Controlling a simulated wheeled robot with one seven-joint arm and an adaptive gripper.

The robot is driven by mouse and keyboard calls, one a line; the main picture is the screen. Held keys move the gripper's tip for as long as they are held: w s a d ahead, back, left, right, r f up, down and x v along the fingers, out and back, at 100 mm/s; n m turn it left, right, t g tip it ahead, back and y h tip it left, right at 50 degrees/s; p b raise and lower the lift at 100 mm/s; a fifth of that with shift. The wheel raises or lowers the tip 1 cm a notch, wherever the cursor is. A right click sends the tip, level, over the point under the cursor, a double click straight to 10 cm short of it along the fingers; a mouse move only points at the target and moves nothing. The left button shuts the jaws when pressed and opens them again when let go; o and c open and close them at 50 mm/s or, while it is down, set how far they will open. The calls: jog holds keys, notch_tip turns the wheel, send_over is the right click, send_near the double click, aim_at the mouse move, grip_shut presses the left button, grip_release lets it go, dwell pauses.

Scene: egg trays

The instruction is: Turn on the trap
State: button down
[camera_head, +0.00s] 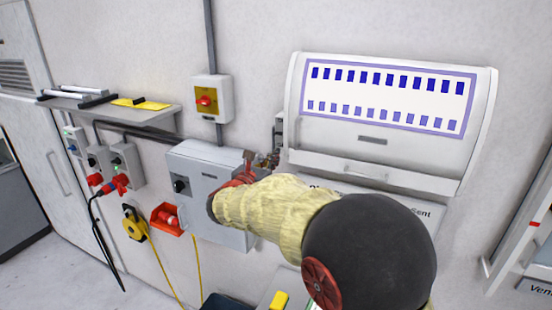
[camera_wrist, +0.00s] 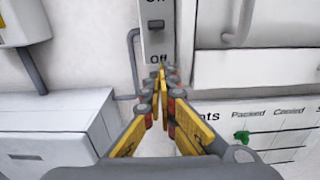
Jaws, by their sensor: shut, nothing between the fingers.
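A narrow grey switch box (camera_wrist: 157,42) is on the wall in the wrist view. It has a small dark switch (camera_wrist: 155,25) with "Off" printed below it; its top is cut off, and no trap label can be read. In the head view the switch box (camera_head: 279,128) shows only in part, beside the white cabinet and behind my gripper (camera_head: 264,160). In the wrist view my gripper (camera_wrist: 161,72) is shut and empty. Its fingertips appear just below the "Off" word; whether they touch the box I cannot tell.
A white cabinet (camera_head: 390,170) with a handle is close on the right. A grey box (camera_head: 205,160) with a black knob is on the left, below a yellow box with a red knob (camera_head: 206,101). A chart (camera_wrist: 270,130) hangs at the lower right.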

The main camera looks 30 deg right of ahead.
jog(key=s+a+r, duration=0.4)
jog(key=a+r, duration=0.1)
jog(key=a, duration=0.1)
jog(key=shift+s+a+r+b, duration=0.15)
jog(key=shift+s+r+b, duration=0.15)
jog(key=shift+s+r, duration=0.1)
jog(key=shift+f, duration=0.1)
jog(key=s+a+f+m+g+y+b, duration=0.1)
jog(key=s+f+m+g+y, duration=0.2)
jog(key=s+f+m, duration=0.6)
jog(key=s+a+f+m+g+y+b, duration=0.1)
jog(key=s+f+m+g+y+b, duration=0.25)
jog(key=f, duration=0.85)
jog(key=s+a+f+m+y+b, duration=0.3)
jog(key=s+a+f+m+b, duration=0.2)
jog(key=s+f, duration=0.4)
jog(key=s+a+f+m+t+y+b, duration=0.1)
jog(key=s+a+f+m+y+b, duration=0.3)
jog(key=s+f+m+b, duration=0.4)
jog(key=s+f+b, duration=0.1)
jog(key=s+b, duration=0.1)
jog(key=s, duration=0.2)
jog(key=shift+a+f+b, duration=0.2)
jog(key=shift+a+b, duration=0.1)
jog(key=shift+a, duration=0.1)
